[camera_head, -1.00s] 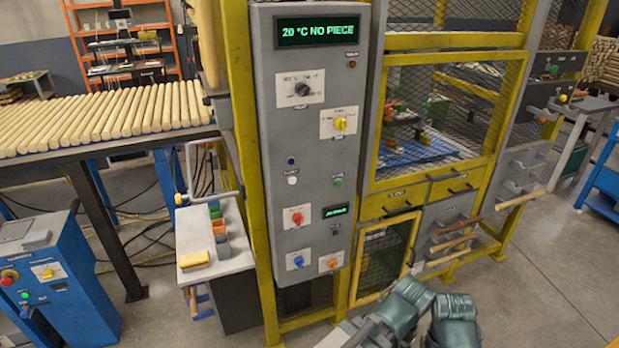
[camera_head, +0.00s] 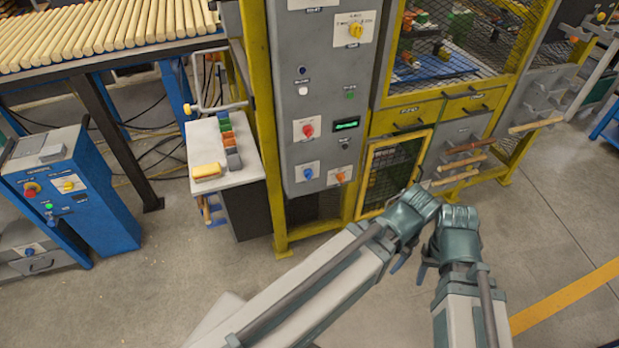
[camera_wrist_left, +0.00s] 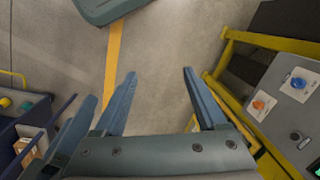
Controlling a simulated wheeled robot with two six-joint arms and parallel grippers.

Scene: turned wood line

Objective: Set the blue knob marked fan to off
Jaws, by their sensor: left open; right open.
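A blue knob (camera_head: 308,174) sits on a white plate low on the grey control panel (camera_head: 285,110), left of an orange knob (camera_head: 340,177) and below a red knob (camera_head: 308,130). Its label and setting are too small to read. In the left wrist view the blue knob (camera_wrist_left: 298,83) is at the right edge, beside the orange knob (camera_wrist_left: 258,105). My left gripper (camera_wrist_left: 158,75) is open and empty, pointing at the floor, apart from the panel. My right gripper (camera_head: 422,271) is open, right of the panel; its fingers are mostly hidden.
Another blue knob (camera_head: 30,252) is on a grey cabinet at the left. A side table (camera_head: 235,172) with coloured blocks stands left of the panel. Yellow frame posts (camera_head: 265,120) flank it. Wooden-handled tools (camera_head: 465,162) stick out at right. The floor in front is clear.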

